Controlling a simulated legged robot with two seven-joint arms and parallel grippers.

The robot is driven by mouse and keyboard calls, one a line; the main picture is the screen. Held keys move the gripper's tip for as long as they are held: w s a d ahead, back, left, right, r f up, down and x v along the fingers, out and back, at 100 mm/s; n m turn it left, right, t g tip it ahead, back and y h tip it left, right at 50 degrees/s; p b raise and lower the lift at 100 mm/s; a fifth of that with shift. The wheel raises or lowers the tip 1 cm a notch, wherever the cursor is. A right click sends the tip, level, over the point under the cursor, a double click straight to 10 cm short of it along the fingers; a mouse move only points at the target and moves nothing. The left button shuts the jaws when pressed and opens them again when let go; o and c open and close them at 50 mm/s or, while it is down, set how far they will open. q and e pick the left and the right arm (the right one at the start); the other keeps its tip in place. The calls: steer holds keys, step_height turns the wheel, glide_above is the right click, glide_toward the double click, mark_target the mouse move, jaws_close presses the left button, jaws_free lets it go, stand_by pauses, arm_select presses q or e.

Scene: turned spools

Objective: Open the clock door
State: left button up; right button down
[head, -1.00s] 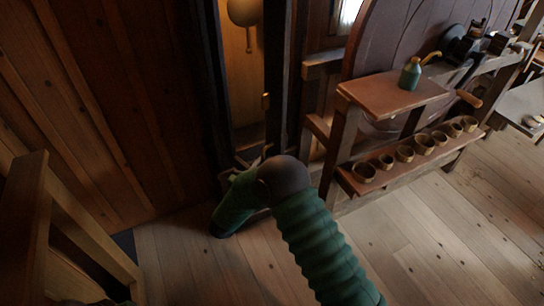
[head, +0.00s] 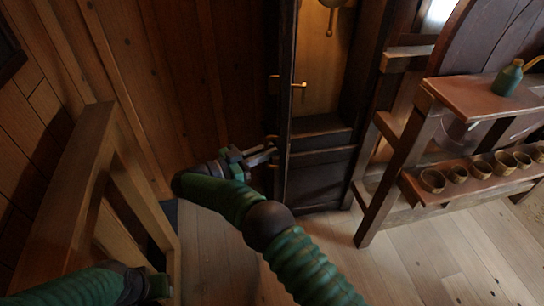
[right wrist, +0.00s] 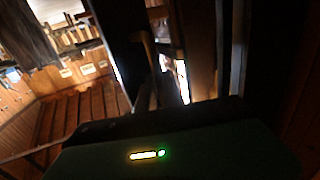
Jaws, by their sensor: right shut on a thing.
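The tall wooden clock stands at the upper middle of the head view, with a lit case interior (head: 317,60) and a brass pendulum (head: 330,28). Its dark clock door (head: 284,115) shows as a narrow upright strip, nearly edge-on, left of the opening. Small brass fittings (head: 298,85) stick out near its edge. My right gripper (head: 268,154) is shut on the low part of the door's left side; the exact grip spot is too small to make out. My left gripper (head: 157,286) is low at the left, away from the clock; its jaws are unclear.
A wooden frame (head: 78,180) stands at the left, near my left arm. At the right, a bench (head: 455,95) carries a green bottle (head: 508,78), with a lower shelf of several small bowls (head: 457,174). Plank floor (head: 420,255) is clear at the lower right.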

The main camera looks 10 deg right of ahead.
steer(key=shift+w+a+g+b, duration=0.3)
steer(key=shift+a+g, duration=0.2)
steer(key=shift+a, duration=0.05)
steer(key=c, duration=1.5)
jaws_free()
